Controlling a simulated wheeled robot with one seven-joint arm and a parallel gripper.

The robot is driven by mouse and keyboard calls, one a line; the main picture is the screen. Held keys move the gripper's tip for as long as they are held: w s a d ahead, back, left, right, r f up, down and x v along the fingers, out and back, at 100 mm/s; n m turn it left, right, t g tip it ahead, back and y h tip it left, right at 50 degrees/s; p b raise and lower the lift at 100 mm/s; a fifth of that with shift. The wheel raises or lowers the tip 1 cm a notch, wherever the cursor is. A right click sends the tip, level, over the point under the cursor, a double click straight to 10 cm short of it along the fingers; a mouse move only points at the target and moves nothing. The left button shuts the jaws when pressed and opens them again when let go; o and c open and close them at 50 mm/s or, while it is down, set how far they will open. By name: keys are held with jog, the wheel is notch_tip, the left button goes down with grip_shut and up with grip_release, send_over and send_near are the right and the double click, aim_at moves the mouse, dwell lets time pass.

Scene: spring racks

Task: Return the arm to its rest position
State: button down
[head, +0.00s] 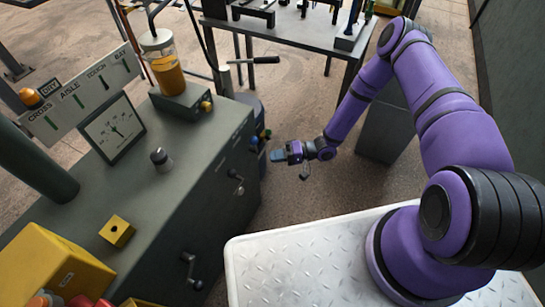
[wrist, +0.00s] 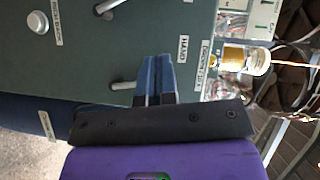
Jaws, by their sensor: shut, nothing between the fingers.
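My purple arm (head: 450,120) rises from the white base plate at the right and bends forward and down. My gripper (head: 278,155) hangs in free air at the right of the grey-green cabinet (head: 180,210). Its blue fingers are shut together and empty. In the wrist view the shut fingers (wrist: 156,65) stand in front of the cabinet's face (wrist: 90,80), with a grey handle (wrist: 124,86) close at their left. I cannot tell the exact gap between the fingers and the cabinet.
Two crank handles (head: 236,181) stick out of the cabinet front. A grey table (head: 300,30) stands behind. Floor between is open.

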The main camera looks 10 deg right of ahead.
jog(key=shift+r, duration=0.1)
dwell(0.3)
jog(key=s+d+r+n+g+h, duration=0.1)
jog(key=d+r+h, duration=0.2)
jog(key=r, duration=0.9)
jog(key=d+r+n+g+h, duration=0.2)
jog(key=r+h, duration=0.1)
jog(key=r, duration=1)
jog(key=s+d+r+n+g+h, duration=0.1)
jog(key=d+r+h, duration=0.2)
jog(key=r, duration=0.9)
jog(key=s+d+r+m+t+h, duration=0.2)
jog(key=s+d+r+t+h, duration=0.1)
jog(key=s+r, duration=0.8)
jog(key=s+d+r+m+t+h, duration=0.3)
jog(key=s+d+r+t+h, duration=0.1)
jog(key=s+r, duration=0.7)
jog(key=shift+s+d+r+t+h, duration=0.3)
jog(key=shift+s+d+t, duration=0.2)
jog(key=shift+s+d, duration=0.55)
jog(key=shift+w+d, duration=0.1)
